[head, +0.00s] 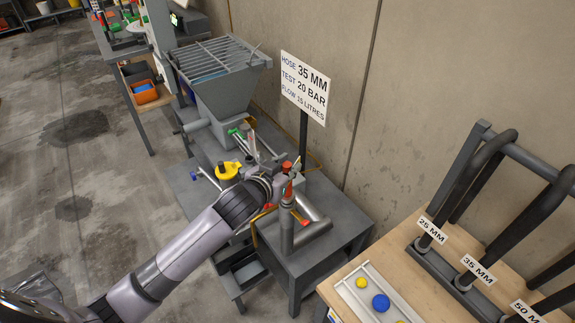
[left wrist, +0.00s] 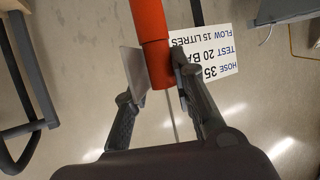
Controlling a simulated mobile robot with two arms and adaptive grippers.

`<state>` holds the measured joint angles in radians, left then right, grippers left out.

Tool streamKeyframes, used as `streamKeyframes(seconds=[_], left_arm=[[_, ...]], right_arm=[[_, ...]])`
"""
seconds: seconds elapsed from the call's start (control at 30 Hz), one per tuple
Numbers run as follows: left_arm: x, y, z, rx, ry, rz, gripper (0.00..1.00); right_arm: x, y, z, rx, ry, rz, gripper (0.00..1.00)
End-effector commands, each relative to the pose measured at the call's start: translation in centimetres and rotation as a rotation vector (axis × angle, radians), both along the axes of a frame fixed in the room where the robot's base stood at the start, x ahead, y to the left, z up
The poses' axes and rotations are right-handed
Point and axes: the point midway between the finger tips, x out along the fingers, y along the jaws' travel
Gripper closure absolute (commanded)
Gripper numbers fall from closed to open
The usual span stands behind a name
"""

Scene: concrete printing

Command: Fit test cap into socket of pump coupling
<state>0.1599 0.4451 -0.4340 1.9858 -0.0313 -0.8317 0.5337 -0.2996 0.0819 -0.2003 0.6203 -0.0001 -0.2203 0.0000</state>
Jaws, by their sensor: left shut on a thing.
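My left gripper (head: 285,174) is shut on a red-orange cylinder, which looks like the test cap (head: 288,190). In the left wrist view the fingers (left wrist: 157,65) close on either side of the cap (left wrist: 153,30), whose wider part runs out of the picture at the top. In the head view the cap is just above the top of an upright grey pipe, which looks like the pump coupling (head: 287,232). Whether the cap touches or enters the socket cannot be told, as gripper and cap cover the pipe's mouth. My right gripper is not in view.
The pump with its grated hopper (head: 222,90) stands behind my gripper, with a yellow part (head: 227,171) beside it. A sign (head: 304,87) rises on a post close behind. At right, a wooden bench (head: 415,275) holds a hose rack (head: 435,262) and a tray (head: 349,293) of balls.

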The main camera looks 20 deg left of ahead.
Motion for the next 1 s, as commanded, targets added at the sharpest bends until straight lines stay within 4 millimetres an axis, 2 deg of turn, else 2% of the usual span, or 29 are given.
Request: streamKeyframes(seconds=[0.97, 1.0], left_arm=[[0.0, 0.0, -2.9, -0.001, -0.003, 0.0, 1.0], [0.0, 0.0, -2.7, -0.001, -0.003, 0.0, 0.74]], right_arm=[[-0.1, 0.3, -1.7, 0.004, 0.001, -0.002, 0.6], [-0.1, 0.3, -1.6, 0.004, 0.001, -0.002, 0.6]])
